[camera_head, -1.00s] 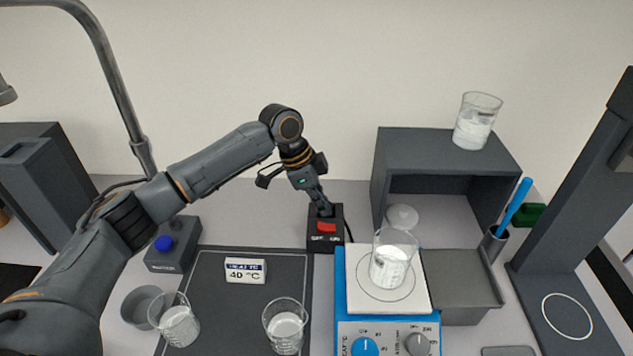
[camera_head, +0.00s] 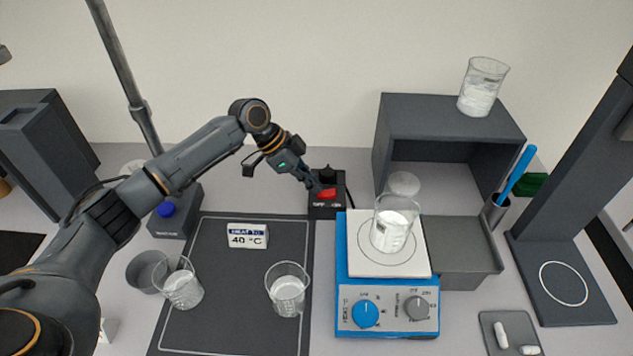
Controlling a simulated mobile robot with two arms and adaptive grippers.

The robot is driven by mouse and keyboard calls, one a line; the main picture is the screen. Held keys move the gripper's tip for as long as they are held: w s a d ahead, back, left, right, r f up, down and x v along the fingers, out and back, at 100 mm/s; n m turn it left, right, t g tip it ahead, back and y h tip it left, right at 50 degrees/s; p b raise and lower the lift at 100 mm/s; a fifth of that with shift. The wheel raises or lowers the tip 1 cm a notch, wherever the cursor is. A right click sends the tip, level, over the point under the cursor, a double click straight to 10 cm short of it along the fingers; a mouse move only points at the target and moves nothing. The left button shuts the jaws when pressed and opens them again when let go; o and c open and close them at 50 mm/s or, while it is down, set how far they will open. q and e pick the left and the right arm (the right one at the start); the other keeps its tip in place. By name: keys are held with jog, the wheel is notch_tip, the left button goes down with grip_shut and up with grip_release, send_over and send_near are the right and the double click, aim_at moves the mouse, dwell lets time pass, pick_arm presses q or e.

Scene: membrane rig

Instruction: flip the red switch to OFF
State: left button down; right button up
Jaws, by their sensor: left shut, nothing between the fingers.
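The red switch (camera_head: 328,193) is a rocker on top of a small black box (camera_head: 328,211) behind the hot plate, with white lettering along its front, too small to read surely. The rocker looks slanted. My left gripper (camera_head: 316,187) is shut and empty. It slants down from the upper left, with its fingertips at the left end of the rocker. I cannot tell whether they touch it. The fingers hide part of the box's back left. My right gripper is out of view.
A blue hot plate (camera_head: 388,313) carrying a beaker (camera_head: 393,226) stands just right and in front of the box. A dark mat (camera_head: 235,290) with a "40 °C" sign (camera_head: 248,236) and beakers lies to the left. A grey shelf box (camera_head: 450,115) stands behind right.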

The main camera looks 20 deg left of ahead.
pick_arm(q)
jog(key=shift+r, duration=0.1)
jog(key=shift+w+d, duration=0.1)
jog(key=shift+w+d+r+p, duration=0.15)
jog(key=shift+d+r+p, duration=0.2)
jog(key=shift+d+p, duration=0.3)
